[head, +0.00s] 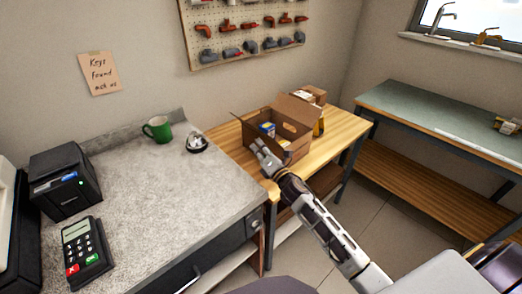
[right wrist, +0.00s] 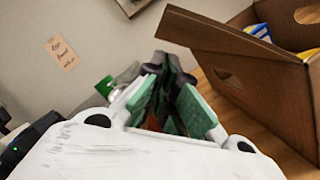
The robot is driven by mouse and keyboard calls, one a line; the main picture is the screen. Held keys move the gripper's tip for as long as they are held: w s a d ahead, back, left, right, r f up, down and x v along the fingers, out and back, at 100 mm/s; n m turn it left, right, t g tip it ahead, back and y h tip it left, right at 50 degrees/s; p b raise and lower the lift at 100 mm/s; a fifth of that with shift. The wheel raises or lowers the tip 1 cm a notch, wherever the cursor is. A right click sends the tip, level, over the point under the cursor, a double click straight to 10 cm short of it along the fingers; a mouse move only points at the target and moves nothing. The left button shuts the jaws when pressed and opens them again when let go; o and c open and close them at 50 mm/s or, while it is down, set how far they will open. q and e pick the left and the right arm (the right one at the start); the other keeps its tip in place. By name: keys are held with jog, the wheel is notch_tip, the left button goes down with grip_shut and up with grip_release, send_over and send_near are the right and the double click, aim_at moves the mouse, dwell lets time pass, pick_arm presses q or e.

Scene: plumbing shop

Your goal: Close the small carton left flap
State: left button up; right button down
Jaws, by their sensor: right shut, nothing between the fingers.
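An open brown carton (head: 296,131) stands on the wooden table, with small goods inside. One flap stands raised at its right side in the head view. In the right wrist view the carton (right wrist: 285,95) is at the right, and a flap (right wrist: 218,36) sticks out from its top toward the left. My right gripper (head: 258,152) is shut and empty, close to the carton's near left side; the head view does not show clearly whether it touches. In the wrist view its fingers (right wrist: 165,95) are left of the carton, below the flap. My left gripper is not in view.
The wooden table (head: 343,124) also holds a smaller box (head: 314,95) and an amber bottle (head: 320,127) behind the carton. The grey counter (head: 150,205) at left bears a bell (head: 197,143), green mug (head: 158,129) and card terminal (head: 84,246). A green-topped bench (head: 440,115) is at right.

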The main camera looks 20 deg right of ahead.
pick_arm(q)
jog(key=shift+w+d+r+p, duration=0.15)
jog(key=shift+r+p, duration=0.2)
pick_arm(e)
jog(key=x, duration=0.7)
